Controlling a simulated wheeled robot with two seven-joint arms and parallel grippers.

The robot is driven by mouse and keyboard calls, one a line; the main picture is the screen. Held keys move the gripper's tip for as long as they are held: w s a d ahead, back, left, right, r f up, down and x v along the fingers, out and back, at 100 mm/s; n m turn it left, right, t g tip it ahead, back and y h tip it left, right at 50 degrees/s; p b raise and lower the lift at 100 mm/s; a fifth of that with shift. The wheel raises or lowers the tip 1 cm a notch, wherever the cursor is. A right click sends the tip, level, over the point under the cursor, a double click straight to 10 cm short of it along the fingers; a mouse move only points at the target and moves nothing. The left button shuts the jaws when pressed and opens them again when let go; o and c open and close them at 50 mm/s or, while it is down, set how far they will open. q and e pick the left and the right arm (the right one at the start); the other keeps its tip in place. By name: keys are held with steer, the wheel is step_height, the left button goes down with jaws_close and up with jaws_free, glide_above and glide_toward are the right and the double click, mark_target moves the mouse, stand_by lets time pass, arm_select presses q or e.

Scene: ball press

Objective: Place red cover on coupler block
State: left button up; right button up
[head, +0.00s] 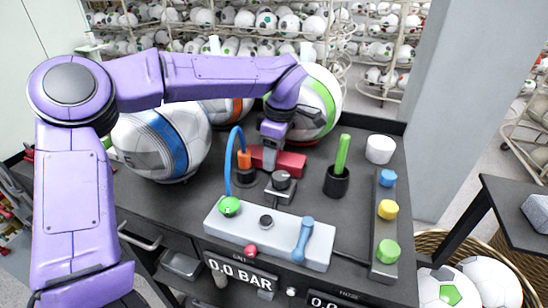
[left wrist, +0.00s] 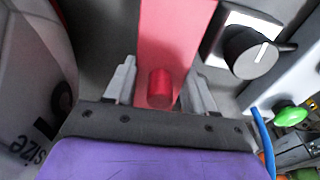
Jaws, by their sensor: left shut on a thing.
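The red cover (head: 291,163) is a flat red bar at the back middle of the bench in the head view. My left gripper (head: 271,152) comes down onto it from above and is shut on it. In the left wrist view the red cover (left wrist: 178,30) runs away between the two grey fingers, with a short red knob (left wrist: 160,88) between them. A square metal block with a dark round knob (head: 281,184) stands just in front of the cover. I cannot tell whether this is the coupler block, or whether the cover touches the bench. My right gripper is not in view.
A blue hose (head: 229,165) and an orange-black fitting (head: 244,165) stand left of the cover. A light control panel (head: 270,235) lies in front. A black cup with a green stick (head: 341,160) stands right. Large balls (head: 165,140) crowd the back.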

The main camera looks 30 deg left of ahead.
arm_select(q)
steer(key=shift+w+f, duration=0.15)
steer(key=shift+f, duration=0.7)
steer(key=o, duration=0.8)
steer(key=shift+f, duration=0.1)
steer(key=shift+c, duration=0.2)
